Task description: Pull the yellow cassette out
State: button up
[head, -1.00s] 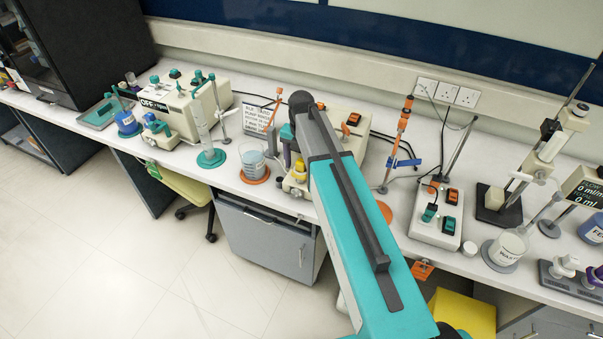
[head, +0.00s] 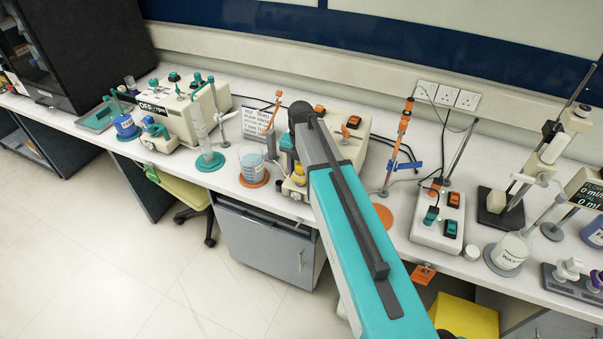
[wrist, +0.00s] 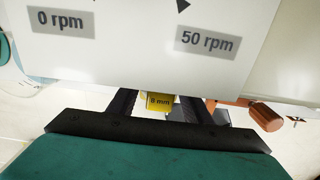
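The yellow cassette (wrist: 159,101), marked "8 mm", shows in the wrist view between the dark fingers of my gripper (wrist: 157,103). The fingers stand apart, with narrow gaps at the cassette's sides. I cannot tell whether they touch it or how deep it sits between them. In the head view a small yellow part (head: 299,180) shows at the front of the beige pump (head: 343,128), beside my teal arm. My arm hides much of the pump and my gripper there. The pump's pale face with "0 rpm" and "50 rpm" labels (wrist: 150,50) fills the top of the wrist view.
A beaker (head: 252,163) on an orange base stands left of the pump. A stand with orange clamps (head: 403,135) and a switch box (head: 440,218) are to the right. An orange knob (wrist: 265,116) shows at the right in the wrist view.

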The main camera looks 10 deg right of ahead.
jog(key=c, duration=0.4)
jog(key=shift+w+r+p, duration=0.1)
jog(key=shift+r+p, duration=0.4)
jog(key=shift+r, duration=0.3)
jog(key=shift+c, duration=0.2)
dwell(0.7)
jog(key=shift+r+p, duration=2.45)
jog(key=shift+r, duration=1.85)
